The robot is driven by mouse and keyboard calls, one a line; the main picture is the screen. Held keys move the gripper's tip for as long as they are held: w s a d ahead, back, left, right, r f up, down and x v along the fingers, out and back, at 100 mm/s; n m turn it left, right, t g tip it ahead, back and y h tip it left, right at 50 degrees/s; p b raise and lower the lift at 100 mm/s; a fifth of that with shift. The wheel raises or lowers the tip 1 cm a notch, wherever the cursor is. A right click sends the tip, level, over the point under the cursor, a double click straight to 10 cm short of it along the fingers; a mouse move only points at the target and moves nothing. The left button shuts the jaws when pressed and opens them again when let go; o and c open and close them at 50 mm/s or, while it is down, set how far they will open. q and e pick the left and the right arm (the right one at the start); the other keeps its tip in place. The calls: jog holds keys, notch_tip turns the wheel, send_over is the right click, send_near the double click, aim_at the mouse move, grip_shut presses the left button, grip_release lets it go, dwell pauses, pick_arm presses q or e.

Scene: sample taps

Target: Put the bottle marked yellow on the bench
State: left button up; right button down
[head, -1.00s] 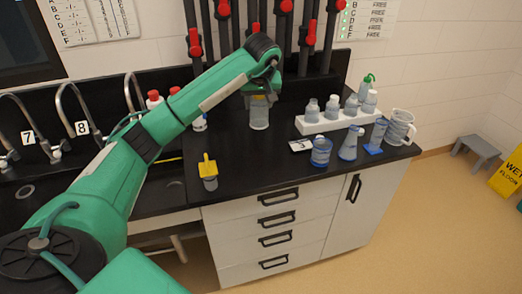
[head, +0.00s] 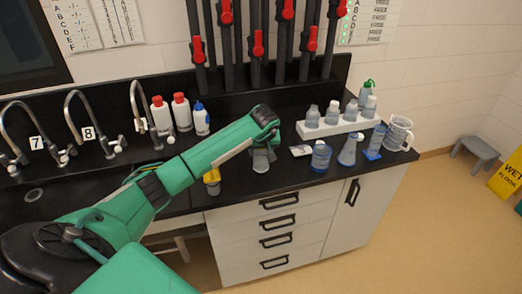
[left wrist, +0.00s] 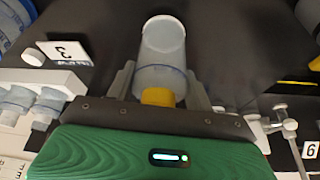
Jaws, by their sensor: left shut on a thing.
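The bottle marked yellow, a clear bottle with a yellow band (left wrist: 158,97) and a thin blue line, is held in my left gripper (left wrist: 160,92). The two fingers close on its sides near the yellow end. In the head view the bottle (head: 261,161) hangs below my left gripper (head: 265,143), over the front part of the black bench (head: 225,138). I cannot tell whether its base touches the bench. The yellow part is hidden by the gripper in the head view. My right gripper is not in view.
A white rack (head: 334,127) with several bottles stands to the right. A number card (head: 300,150), blue-marked cup (head: 321,156), flask (head: 350,150) and jug (head: 398,133) are near it. Red-capped bottles (head: 161,114) stand at back left.

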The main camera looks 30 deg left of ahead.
pick_arm(q)
jog(key=shift+f, duration=0.4)
jog(key=shift+f, duration=0.1)
jog(key=shift+f, duration=0.15)
jog(key=o, duration=1)
jog(key=shift+c, duration=0.2)
